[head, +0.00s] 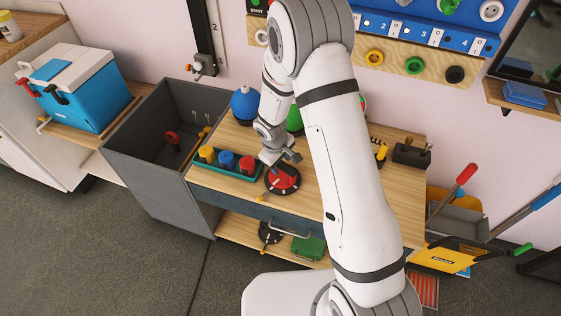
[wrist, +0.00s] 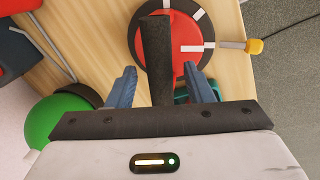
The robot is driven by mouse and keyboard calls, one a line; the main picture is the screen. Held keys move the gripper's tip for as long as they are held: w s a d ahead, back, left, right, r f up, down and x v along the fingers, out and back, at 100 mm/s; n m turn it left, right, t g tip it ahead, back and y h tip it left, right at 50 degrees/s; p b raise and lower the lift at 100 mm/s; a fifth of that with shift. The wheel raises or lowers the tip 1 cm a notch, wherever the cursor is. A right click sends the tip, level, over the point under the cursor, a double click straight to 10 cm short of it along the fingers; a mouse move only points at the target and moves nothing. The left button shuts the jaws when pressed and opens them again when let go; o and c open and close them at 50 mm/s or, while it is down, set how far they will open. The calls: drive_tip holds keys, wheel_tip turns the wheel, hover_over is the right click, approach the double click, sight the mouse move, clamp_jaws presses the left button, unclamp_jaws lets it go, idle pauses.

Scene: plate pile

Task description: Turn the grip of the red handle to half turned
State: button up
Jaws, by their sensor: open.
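The red handle (head: 285,182) is a round red disc on a black base, lying flat on the wooden bench. In the wrist view the red disc (wrist: 184,32) has a dark bar-shaped grip (wrist: 159,55) across it. A white pointer stripe on the disc points right in that view, and white marks sit on the black rim. My gripper (head: 284,161) is just above the handle. In the wrist view my gripper (wrist: 160,72) is open, with one blue-grey finger on each side of the dark grip. A gap shows on both sides; contact is not visible.
A green tray (head: 226,174) with yellow, blue and red knobs stands left of the handle. A blue round bottle (head: 245,104) and a green ball (wrist: 58,125) are nearby. A yellow-tipped lever (wrist: 254,46) sticks out beside the disc. A grey open bin (head: 150,175) adjoins the bench.

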drive_tip(key=shift+c, duration=0.4)
drive_tip(key=c, duration=0.9)
drive_tip(key=shift+n, duration=0.3)
drive_tip(key=n+p, duration=0.1)
drive_tip(key=n, duration=0.3)
drive_tip(key=shift+s+r+y+p, duration=0.15)
drive_tip(key=shift+y+p, duration=0.2)
drive_tip(key=shift+y, duration=0.05)
drive_tip(key=n+p, duration=0.2)
drive_tip(key=n, duration=0.1)
drive_tip(key=shift+s+t, duration=0.1)
drive_tip(key=shift+t, duration=0.2)
drive_tip(key=shift+n+y+p, duration=0.4)
drive_tip(key=shift+n+p, duration=0.1)
